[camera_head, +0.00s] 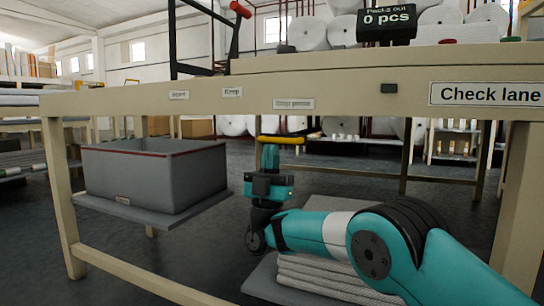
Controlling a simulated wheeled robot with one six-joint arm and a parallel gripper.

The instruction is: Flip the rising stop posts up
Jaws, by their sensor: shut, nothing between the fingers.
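No rising stop posts can be clearly made out in this view. My gripper (270,157) is at the end of my teal arm, below the table's front edge, pointing up. It looks shut, with nothing seen between its fingers. A yellow bar (282,140) lies across the picture at its tip; I cannot tell whether they touch. The check lane table (340,88) runs across the view, its front edge carrying small label plates and a "Check lane" sign (487,94). Most of its top is hidden from this low angle.
A grey bin (152,178) stands on a low shelf at the left. Flat grey stacked pads (325,278) lie low under my arm.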

